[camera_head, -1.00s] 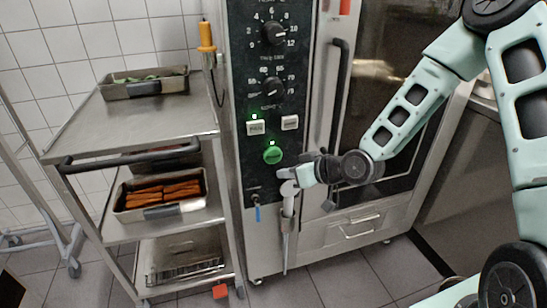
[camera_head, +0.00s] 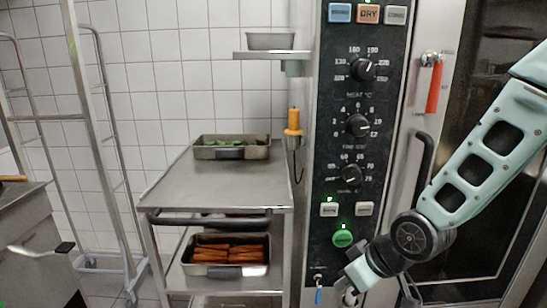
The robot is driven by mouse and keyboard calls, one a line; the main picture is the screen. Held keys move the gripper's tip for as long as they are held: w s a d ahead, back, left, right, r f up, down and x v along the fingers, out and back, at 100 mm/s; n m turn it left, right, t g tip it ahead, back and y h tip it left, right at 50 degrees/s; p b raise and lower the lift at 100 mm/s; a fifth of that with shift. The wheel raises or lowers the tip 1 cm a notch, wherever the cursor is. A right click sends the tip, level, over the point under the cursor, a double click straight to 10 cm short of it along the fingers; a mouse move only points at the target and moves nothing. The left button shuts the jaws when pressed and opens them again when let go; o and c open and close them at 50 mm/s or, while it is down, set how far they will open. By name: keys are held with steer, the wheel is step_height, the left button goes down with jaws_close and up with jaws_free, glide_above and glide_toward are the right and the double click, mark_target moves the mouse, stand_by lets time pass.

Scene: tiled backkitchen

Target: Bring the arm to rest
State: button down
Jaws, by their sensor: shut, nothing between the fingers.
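My arm (camera_head: 480,165) comes in from the right edge, in front of the oven door. My gripper (camera_head: 352,294) is at the bottom of the picture, by the lower part of the oven's control panel (camera_head: 335,210). The fingers are shut, with nothing seen held in them, and are partly cut off by the lower edge. The gripper is below the lit green button (camera_head: 342,238). I cannot tell whether it touches the panel.
A steel trolley (camera_head: 190,183) stands left of the oven, bearing a tray of green food (camera_head: 231,153) and, lower, a tray of sausage-like orange food (camera_head: 268,257). An orange-handled probe (camera_head: 293,122) hangs beside the panel. A rack (camera_head: 88,150) stands further left.

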steer(key=s+r+g+h+p, duration=0.2)
steer(key=s+r, duration=0.5)
steer(key=s, duration=0.3)
steer(key=s+r+g+h+p, duration=0.2)
steer(key=s+r, duration=0.5)
steer(key=s, duration=0.3)
steer(key=shift+s+a+r, duration=0.2)
steer(key=shift+s+a, duration=0.15)
steer(key=shift+a, duration=0.1)
